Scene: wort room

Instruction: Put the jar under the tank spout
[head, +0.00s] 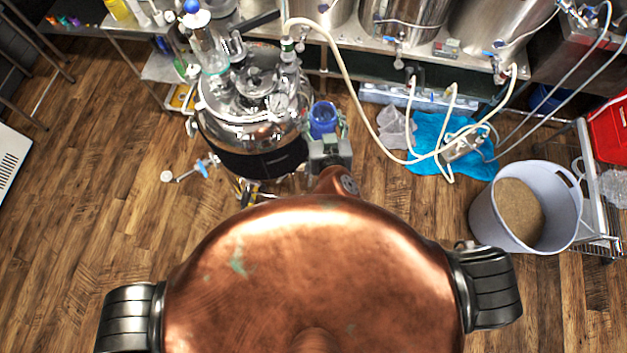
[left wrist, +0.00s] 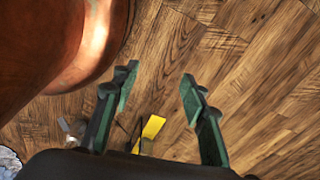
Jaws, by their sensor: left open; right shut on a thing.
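A blue jar (head: 322,117) is held up by my right gripper (head: 326,130), which is shut on it. The jar is just right of the shiny steel tank (head: 235,131), and its lower part is hidden by the gripper. A spout with a blue handle (head: 202,168) sticks out low on the tank's left side, away from the jar. My left gripper (left wrist: 158,92) is open and empty over the wood floor in the left wrist view. It does not show in the head view.
A steel bench (head: 350,45) with large pots runs along the back. A pale hose (head: 358,95) loops down over a blue cloth (head: 425,140). A grey bin (head: 486,215) stands at the right. A yellow thing (left wrist: 153,127) lies below my left gripper.

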